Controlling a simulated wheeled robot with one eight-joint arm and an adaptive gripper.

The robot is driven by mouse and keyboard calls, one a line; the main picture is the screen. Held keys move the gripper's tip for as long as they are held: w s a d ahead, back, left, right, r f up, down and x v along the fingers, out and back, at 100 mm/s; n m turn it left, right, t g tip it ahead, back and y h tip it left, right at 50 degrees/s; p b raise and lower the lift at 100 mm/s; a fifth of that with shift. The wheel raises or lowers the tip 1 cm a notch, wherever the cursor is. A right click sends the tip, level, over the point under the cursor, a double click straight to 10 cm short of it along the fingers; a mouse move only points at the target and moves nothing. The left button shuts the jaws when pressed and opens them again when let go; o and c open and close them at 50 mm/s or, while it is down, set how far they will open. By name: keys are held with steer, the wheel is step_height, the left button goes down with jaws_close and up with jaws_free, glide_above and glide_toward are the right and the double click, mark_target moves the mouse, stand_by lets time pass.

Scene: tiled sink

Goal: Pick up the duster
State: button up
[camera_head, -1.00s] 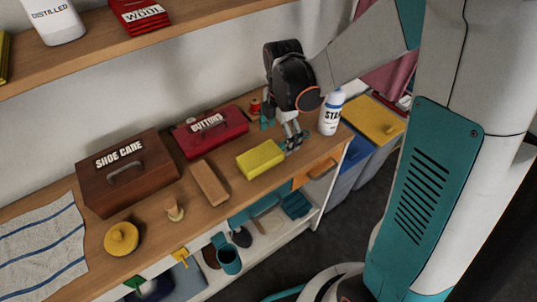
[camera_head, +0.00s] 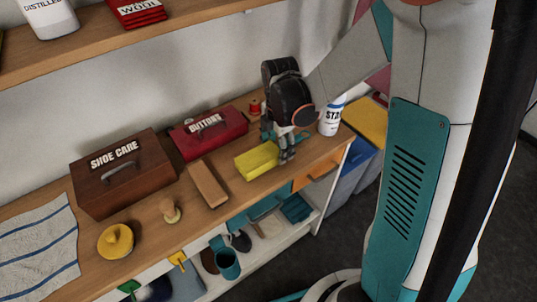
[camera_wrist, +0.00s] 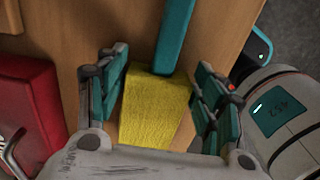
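The yellow duster (camera_head: 256,160), which looks like a soft block, lies on the wooden counter towards its right end. It also shows in the wrist view (camera_wrist: 152,108). My gripper (camera_head: 282,150) points down at the duster's right end. In the wrist view, my gripper (camera_wrist: 160,85) is open, with one teal-padded finger on each side of the duster. Gaps show between the fingers and the duster. The head view hides part of the duster behind the fingers.
A red buttons box (camera_head: 208,131) stands behind the duster and a white bottle (camera_head: 331,118) stands to its right. A wooden block (camera_head: 208,184) lies to its left. A teal bar (camera_wrist: 175,35) meets the duster's edge in the wrist view. The shelf (camera_head: 140,45) hangs above.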

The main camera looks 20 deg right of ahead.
mark_target(277, 146)
stand_by(0.3)
step_height(277, 146, up, 20)
steer(key=p, duration=0.6)
steer(key=shift+p, duration=0.3)
steer(key=o, duration=0.5)
steer(key=c, duration=0.3)
steer(key=shift+c, duration=0.2)
